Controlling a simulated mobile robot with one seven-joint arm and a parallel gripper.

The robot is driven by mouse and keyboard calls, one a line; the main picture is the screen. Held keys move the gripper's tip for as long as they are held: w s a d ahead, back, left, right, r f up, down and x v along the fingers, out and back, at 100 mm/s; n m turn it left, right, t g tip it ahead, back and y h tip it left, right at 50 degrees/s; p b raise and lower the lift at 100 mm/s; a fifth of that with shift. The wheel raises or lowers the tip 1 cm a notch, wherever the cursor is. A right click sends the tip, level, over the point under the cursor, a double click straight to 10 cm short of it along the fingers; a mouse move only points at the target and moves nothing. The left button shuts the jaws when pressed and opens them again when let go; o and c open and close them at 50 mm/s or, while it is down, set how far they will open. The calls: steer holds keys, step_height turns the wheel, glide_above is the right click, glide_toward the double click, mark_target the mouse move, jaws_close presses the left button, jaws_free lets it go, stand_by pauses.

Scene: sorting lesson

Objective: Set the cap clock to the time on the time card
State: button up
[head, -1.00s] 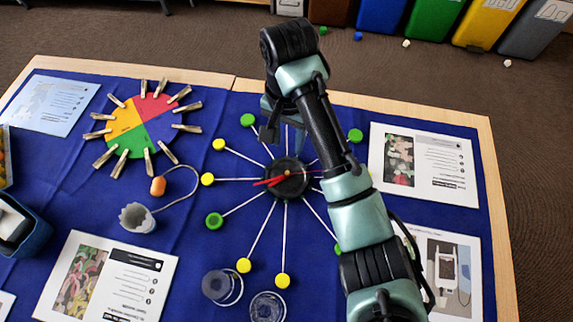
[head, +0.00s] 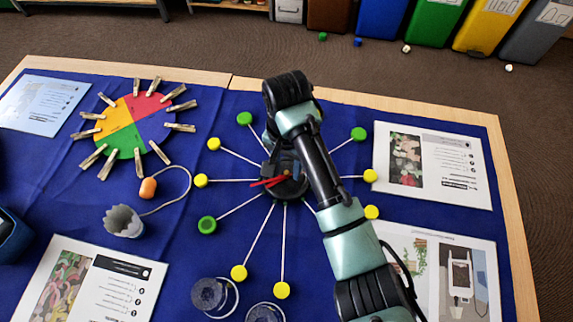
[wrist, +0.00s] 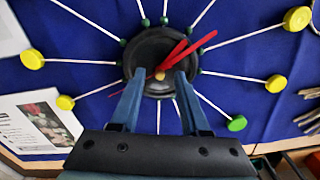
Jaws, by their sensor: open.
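The cap clock (head: 281,283) is a ring of green and yellow caps on white spokes around a black hub (wrist: 158,48). Two red hands (head: 262,183) point left from the hub in the head view. In the wrist view the red hands (wrist: 200,43) point to the upper right, close together, from a yellow centre pin (wrist: 160,75). My gripper (wrist: 160,72) is open, its two blue fingers over the hub on either side of the pin. I cannot tell if they touch anything. My arm hides some caps on the right. I cannot tell which card is the time card.
A colour wheel (head: 118,131) with clothespins lies at upper left. An orange piece (head: 148,188) on a cord and a grey toothed cup (head: 121,218) lie left of the clock. Clear jars (head: 210,294) stand in front. Picture cards (head: 462,165) lie on both sides of the blue cloth.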

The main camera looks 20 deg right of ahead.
jaws_close()
steer(key=shift+r+p, duration=0.1)
steer(key=shift+p, duration=0.45)
steer(key=n+p, duration=0.2)
steer(key=p, duration=0.1)
steer(key=shift+a+r, duration=0.1)
steer(key=shift+r, duration=0.05)
steer(key=n+p, duration=0.2)
steer(key=shift+n+p, duration=0.3)
steer(key=shift+n, duration=0.1)
steer(key=n+p, duration=0.3)
steer(key=n, duration=0.2)
steer(key=shift+f+n+p, duration=0.15)
steer(key=shift+n+p, duration=0.3)
steer(key=shift+n, duration=0.75)
steer(key=shift+f+n+p, duration=0.1)
steer(key=shift+n+p, duration=0.3)
steer(key=shift+n, duration=0.8)
